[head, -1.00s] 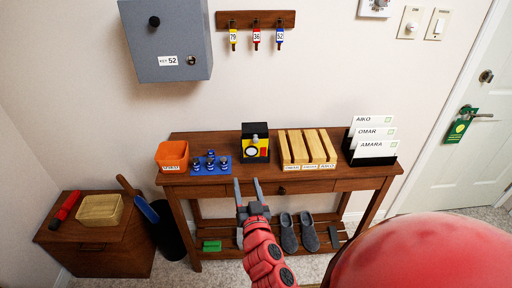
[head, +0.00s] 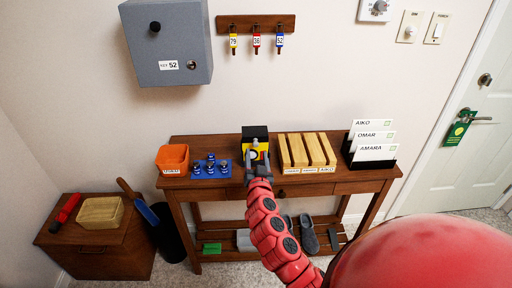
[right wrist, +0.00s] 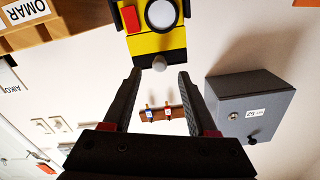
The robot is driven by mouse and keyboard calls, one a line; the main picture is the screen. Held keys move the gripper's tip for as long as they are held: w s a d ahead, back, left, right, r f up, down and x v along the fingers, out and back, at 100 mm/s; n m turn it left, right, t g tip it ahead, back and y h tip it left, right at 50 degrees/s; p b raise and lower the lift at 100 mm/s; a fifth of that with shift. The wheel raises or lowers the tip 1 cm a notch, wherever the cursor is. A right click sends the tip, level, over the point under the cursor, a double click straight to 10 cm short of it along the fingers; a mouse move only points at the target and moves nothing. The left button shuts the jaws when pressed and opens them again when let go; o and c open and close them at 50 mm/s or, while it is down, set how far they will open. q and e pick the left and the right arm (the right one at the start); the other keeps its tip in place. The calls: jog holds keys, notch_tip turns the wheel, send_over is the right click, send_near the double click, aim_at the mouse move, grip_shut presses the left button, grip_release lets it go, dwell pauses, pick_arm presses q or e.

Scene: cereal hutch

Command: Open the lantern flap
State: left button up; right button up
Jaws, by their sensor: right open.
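The lantern (head: 254,133) is a black and yellow box on the wooden table, between the blue stand and the wooden slotted rack. In the right wrist view the lantern (right wrist: 172,43) shows at the top, with a round white lens, a red patch and a small grey knob (right wrist: 159,63) at its near edge. My right gripper (head: 257,157) is directly in front of the lantern and hides part of its front in the head view. Its two fingers are apart, and the knob appears between the fingertips in the right wrist view. I cannot tell whether they touch it. My left gripper is not in view.
An orange bin (head: 172,158) and blue stand (head: 210,171) with several small pieces are left of the lantern. The wooden rack (head: 307,151) and a card holder (head: 374,163) are right. A grey key box (head: 166,42) hangs above left.

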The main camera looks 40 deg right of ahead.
aim_at(256, 146)
jog(key=shift+x, duration=1.95)
grip_shut()
